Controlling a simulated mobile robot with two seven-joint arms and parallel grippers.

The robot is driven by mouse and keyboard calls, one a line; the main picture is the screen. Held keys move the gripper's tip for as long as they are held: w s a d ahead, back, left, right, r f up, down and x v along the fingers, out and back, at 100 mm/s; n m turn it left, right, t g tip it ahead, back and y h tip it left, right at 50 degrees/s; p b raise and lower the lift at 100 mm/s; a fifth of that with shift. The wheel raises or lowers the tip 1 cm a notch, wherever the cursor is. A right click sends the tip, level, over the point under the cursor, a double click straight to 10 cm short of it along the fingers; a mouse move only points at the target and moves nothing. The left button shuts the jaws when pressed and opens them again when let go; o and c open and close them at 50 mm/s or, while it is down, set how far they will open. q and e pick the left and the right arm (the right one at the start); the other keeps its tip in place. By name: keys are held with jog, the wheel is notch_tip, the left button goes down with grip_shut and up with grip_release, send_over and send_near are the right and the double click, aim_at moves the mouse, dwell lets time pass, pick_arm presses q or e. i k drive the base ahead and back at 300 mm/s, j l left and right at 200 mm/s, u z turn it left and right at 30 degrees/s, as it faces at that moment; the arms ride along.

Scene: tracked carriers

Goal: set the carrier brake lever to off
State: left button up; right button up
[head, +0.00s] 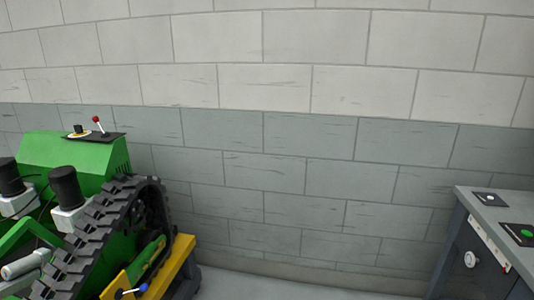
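A green tracked carrier (75,157) stands at the left edge, partly cut off, with a black rubber track (90,235). On its top, a lever with a red knob (96,119) rises from a dark plate, beside a small yellow-and-black control (78,131). Low down, a lever with a blue knob (143,288) sits by the yellow frame (178,265). No label is readable, so I cannot tell which lever is the brake or how it is set. Neither of my grippers is in view.
A grey bench or cabinet (485,211) stands at the right edge, with a white-button plate (487,198), a green-button plate (523,233) and a round white knob (470,259). A block wall (300,130) closes the back. The strip of floor (270,286) between carrier and bench is clear.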

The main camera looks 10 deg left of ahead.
aim_at(96, 119)
jog(key=i+l+u, duration=0.1)
jog(key=i, duration=1.2)
jog(key=i+u, duration=0.35)
jog(key=i+l+u, duration=0.1)
jog(key=u, duration=0.25)
jog(key=i+l+u, duration=0.3)
jog(key=i+j, duration=0.05)
jog(key=j, duration=0.05)
